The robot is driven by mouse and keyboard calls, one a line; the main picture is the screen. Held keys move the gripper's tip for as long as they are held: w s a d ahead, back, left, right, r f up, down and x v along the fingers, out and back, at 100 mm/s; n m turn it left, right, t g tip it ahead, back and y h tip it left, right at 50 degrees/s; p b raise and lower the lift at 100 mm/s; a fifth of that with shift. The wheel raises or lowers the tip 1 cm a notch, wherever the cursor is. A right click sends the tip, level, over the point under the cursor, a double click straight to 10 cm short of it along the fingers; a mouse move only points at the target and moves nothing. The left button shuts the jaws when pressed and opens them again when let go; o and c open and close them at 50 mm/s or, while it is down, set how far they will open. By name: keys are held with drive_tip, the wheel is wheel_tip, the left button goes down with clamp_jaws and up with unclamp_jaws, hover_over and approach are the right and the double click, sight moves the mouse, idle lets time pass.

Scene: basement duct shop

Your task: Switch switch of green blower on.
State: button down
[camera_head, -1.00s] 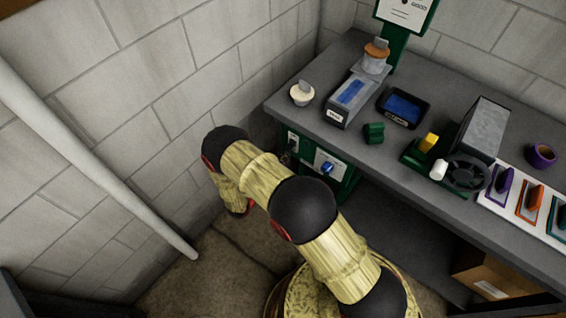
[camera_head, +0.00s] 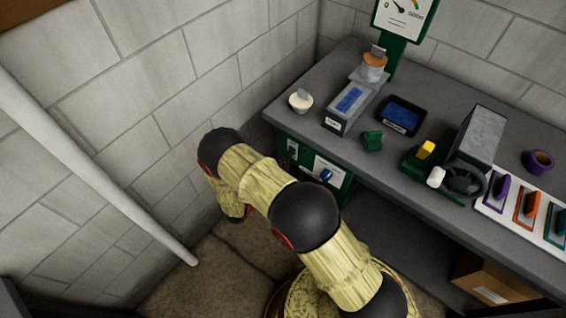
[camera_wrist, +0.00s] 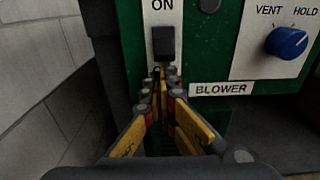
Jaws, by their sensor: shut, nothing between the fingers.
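The green blower (camera_wrist: 214,60) is a green box under the left end of the bench, labelled BLOWER, and it also shows in the head view (camera_head: 334,193). Its black rocker switch (camera_wrist: 164,42) sits on a white plate below the word ON in the wrist view. My gripper (camera_wrist: 160,76) is shut and empty, its fingertips pointing at the plate just below the switch. I cannot tell whether the fingertips touch the plate or switch.
A blue knob (camera_wrist: 286,42) marked VENT and HOLD is right of the switch. A block wall (camera_wrist: 40,62) is close on the left.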

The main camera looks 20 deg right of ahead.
drive_tip(key=shift+s+a+r+g+y+p, duration=0.1)
drive_tip(key=shift+r+g+y+p, duration=0.25)
drive_tip(key=shift+p, duration=0.35)
drive_tip(key=r+g+y+p, duration=0.1)
drive_tip(key=p, duration=0.1)
drive_tip(key=g+y+p, duration=0.1)
drive_tip(key=y+p, duration=0.1)
drive_tip(key=a+r+g+y+p, duration=0.1)
drive_tip(key=p, duration=0.1)
drive_tip(key=shift+s+r+y, duration=0.25)
drive_tip(key=shift+s+r, duration=0.05)
drive_tip(key=shift+d+r, duration=0.1)
